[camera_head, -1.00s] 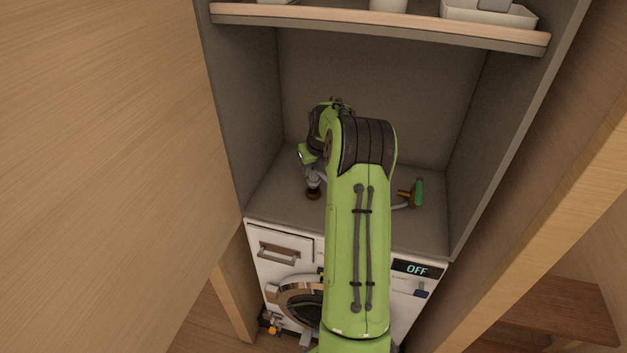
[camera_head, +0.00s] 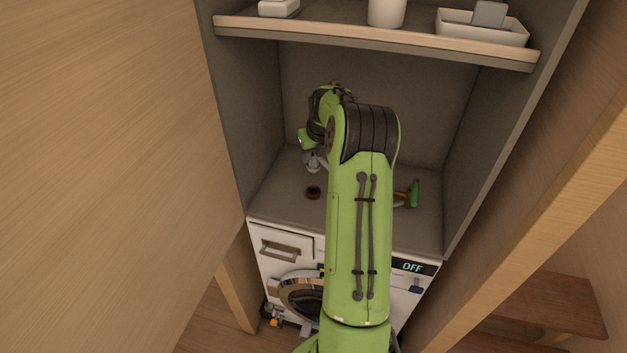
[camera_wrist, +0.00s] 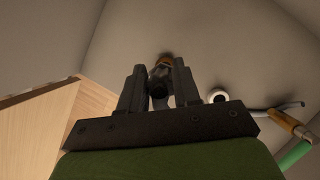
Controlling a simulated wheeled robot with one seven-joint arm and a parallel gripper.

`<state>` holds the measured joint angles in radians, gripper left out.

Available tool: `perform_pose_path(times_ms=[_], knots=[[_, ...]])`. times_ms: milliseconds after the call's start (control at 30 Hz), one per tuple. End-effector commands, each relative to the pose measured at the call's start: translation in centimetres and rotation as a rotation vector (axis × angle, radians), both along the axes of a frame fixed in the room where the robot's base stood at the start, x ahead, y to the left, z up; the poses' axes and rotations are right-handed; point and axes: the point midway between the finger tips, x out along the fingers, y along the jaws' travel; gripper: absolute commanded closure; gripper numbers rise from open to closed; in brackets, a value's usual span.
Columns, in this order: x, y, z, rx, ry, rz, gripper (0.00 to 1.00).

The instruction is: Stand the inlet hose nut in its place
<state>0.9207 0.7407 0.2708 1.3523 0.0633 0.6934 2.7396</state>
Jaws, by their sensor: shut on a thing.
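My gripper (camera_wrist: 159,90) shows in the wrist view with its dark fingers shut on a dark, roughly cylindrical piece (camera_wrist: 158,82), which looks like the inlet hose nut. An orange-brown bit (camera_wrist: 165,60) shows just past its far end; I cannot tell if it belongs to it. In the head view my gripper (camera_head: 313,163) is over the left part of the grey surface, and the held piece is too small to make out.
A green and brown hand tool (camera_head: 413,195) lies at the right of the surface, partly behind my arm. A pale ring (camera_wrist: 217,96) shows in the wrist view. A shelf (camera_head: 380,37) overhangs, and side walls close the niche. The washing machine (camera_head: 280,250) is below.

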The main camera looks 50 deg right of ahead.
Motion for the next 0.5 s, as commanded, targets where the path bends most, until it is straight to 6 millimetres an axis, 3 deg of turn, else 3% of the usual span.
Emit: perform_pose_path(times_ms=[200,500], knots=[[0.0,0.0,1.5,0.0,0.0,0.0,1.0],[0.0,0.0,1.5,0.0,0.0,0.0,1.0]])
